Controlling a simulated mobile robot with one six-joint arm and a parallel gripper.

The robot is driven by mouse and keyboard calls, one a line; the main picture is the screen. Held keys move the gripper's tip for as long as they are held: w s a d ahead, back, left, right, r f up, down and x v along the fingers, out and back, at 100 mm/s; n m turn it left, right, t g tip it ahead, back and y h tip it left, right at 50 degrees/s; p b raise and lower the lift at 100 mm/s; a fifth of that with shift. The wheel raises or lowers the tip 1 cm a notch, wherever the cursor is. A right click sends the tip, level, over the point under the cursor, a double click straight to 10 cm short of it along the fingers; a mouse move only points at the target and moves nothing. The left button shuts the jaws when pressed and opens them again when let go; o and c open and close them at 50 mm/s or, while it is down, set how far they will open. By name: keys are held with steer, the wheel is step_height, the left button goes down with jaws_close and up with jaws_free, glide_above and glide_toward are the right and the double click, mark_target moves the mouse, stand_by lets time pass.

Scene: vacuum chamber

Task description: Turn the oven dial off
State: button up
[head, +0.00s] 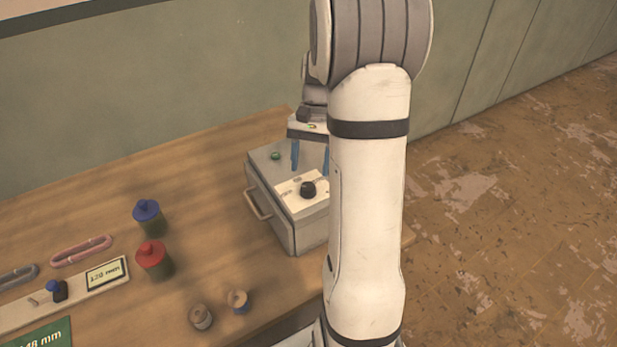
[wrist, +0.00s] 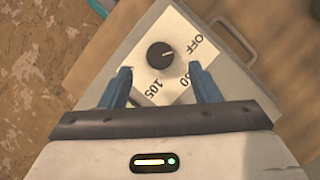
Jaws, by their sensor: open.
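The oven (head: 267,208) is a grey box with a front handle at the right end of the wooden table. Its black dial (head: 307,189) sits on a white label plate on top; the dial also shows in the wrist view (wrist: 160,56). The plate (wrist: 184,33) reads OFF at upper right, with 105 and a partly hidden number nearer my gripper. The dial's white mark points right, a little below the OFF word. My gripper (wrist: 163,77) is open, its two blue fingers apart above the plate. The dial shows just beyond and between the fingertips, and contact cannot be told.
A green button (head: 276,156) is on the oven's top. A blue-capped bottle (head: 147,215), a red-capped bottle (head: 152,256) and two small spools (head: 238,301) stand on the table to the left. A wall is close behind the table.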

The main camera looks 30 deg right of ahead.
steer(key=v, duration=0.2)
steer(key=shift+w+d+r, duration=0.1)
steer(key=shift+w+r, duration=0.05)
steer(key=shift+r, duration=0.2)
steer(key=s+a+r+n+t+h, duration=0.1)
steer(key=s+a+r+n+t, duration=0.1)
steer(key=s+a, duration=0.5)
steer(key=s+a+r+n+t+h, duration=0.2)
steer(key=s+a+n+t, duration=0.2)
steer(key=s+a+n, duration=0.2)
steer(key=s+a, duration=0.1)
steer(key=s, duration=0.1)
steer(key=shift+s+a+r+t, duration=0.25)
steer(key=shift+a+r+t, duration=0.05)
steer(key=shift+a+r, duration=0.1)
steer(key=shift+c, duration=0.6)
